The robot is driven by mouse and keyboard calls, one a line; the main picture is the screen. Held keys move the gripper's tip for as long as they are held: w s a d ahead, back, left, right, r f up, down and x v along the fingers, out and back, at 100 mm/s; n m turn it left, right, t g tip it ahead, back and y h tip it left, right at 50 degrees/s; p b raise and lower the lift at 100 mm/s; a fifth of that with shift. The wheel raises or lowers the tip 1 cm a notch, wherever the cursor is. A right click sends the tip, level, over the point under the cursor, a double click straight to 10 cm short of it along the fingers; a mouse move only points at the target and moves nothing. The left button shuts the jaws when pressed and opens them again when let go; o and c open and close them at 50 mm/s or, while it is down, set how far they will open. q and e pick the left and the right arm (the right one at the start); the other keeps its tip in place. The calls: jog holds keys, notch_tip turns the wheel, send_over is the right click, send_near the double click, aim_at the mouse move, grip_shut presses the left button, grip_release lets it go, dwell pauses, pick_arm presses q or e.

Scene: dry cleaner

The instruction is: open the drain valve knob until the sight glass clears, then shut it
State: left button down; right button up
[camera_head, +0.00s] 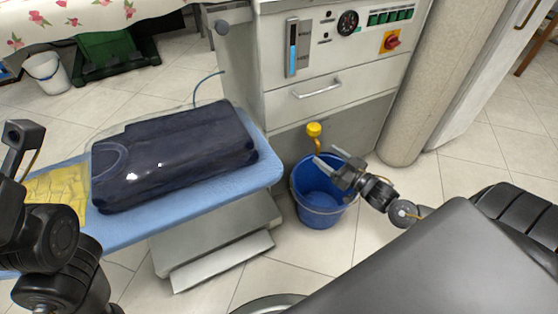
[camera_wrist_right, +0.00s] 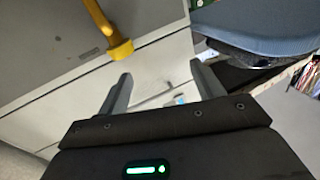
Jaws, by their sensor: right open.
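The yellow drain valve knob (camera_head: 314,129) sits low on the machine front, with an orange-yellow spout curving down below it. Part of the yellow valve fitting (camera_wrist_right: 104,30) shows at the upper left in the right wrist view. The sight glass (camera_head: 293,48) on the panel shows blue in its tube. My right gripper (camera_head: 325,153) is open and empty, just below and right of the knob and above the blue bucket. Its two fingers (camera_wrist_right: 161,75) stand apart beside the fitting, not around it. My left arm is at the left edge; its finger state is unclear.
A blue bucket (camera_head: 322,208) stands on the floor under the spout. A blue ironing board (camera_head: 215,190) with a dark folded garment (camera_head: 175,155) lies to the left. Above the knob are a drawer handle (camera_head: 317,90) and a red rotary switch (camera_head: 392,42). A pillar (camera_head: 415,95) stands right.

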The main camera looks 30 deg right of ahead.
jog(key=s+a+r+n+t+y+p, duration=0.1)
jog(key=s+a+r+y+p, duration=0.1)
jog(key=a+r, duration=0.6)
jog(key=s+a+r+n+t+y+p, duration=0.1)
jog(key=s+a+r+y+p, duration=0.2)
jog(key=a, duration=1.1)
jog(key=shift+s+r+n+t+y, duration=0.3)
jog(key=shift+s+r, duration=0.75)
jog(key=shift+r, duration=1.7)
